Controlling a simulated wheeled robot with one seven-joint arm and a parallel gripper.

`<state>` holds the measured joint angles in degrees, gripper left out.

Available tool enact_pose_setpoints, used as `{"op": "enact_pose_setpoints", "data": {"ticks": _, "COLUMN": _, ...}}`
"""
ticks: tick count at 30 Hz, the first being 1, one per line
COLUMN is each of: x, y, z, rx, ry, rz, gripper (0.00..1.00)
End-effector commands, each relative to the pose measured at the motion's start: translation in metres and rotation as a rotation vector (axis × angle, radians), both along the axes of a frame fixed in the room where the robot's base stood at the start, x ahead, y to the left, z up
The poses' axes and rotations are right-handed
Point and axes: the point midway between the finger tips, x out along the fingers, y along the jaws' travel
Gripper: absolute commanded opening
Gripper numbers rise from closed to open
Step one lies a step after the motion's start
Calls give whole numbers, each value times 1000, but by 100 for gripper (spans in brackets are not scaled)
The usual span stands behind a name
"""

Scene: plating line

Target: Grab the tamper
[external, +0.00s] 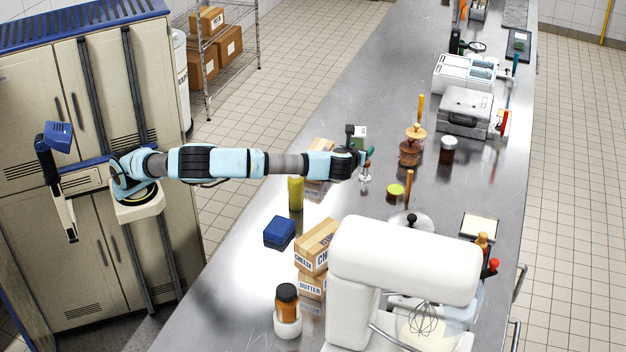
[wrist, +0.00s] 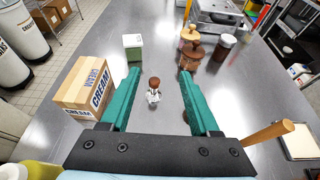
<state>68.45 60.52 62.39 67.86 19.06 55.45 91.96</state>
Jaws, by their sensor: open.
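The tamper (wrist: 154,92), with a brown knob and a shiny metal lower part, stands upright on the steel counter. In the wrist view it lies between the two green fingers of my gripper (wrist: 160,73), a little nearer than their tips, touching neither. In the external view my gripper (external: 368,157) is stretched out over the counter from the left, and the tamper (external: 365,176) shows small just below it. My gripper is open and empty. I cannot tell the exact height of the fingers above the tamper.
A cream box (wrist: 82,88) stands left of my fingers and a small green-and-white box (wrist: 133,46) beyond them. A wooden grinder (wrist: 191,52) and a dark jar (wrist: 223,47) stand beyond the right finger. A wooden handle (wrist: 268,133) rises at right. Counter around the tamper is clear.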

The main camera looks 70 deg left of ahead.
Motion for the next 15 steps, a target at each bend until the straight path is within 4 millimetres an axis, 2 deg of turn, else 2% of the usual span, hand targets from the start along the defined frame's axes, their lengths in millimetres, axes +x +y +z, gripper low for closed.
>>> {"op": "enact_pose_setpoints", "data": {"ticks": 1, "x": 0, "y": 8, "z": -22, "rx": 4, "ry": 8, "rz": 16, "gripper": 62}}
{"op": "enact_pose_setpoints", "data": {"ticks": 6, "x": 0, "y": 9, "z": -70, "rx": -1, "ry": 7, "rz": 18, "gripper": 62}}
{"op": "enact_pose_setpoints", "data": {"ticks": 10, "x": 0, "y": 9, "z": -96, "rx": -4, "ry": 6, "rz": 18, "gripper": 62}}
{"op": "enact_pose_setpoints", "data": {"ticks": 15, "x": 4, "y": 14, "z": -108, "rx": -9, "ry": 5, "rz": 20, "gripper": 62}}
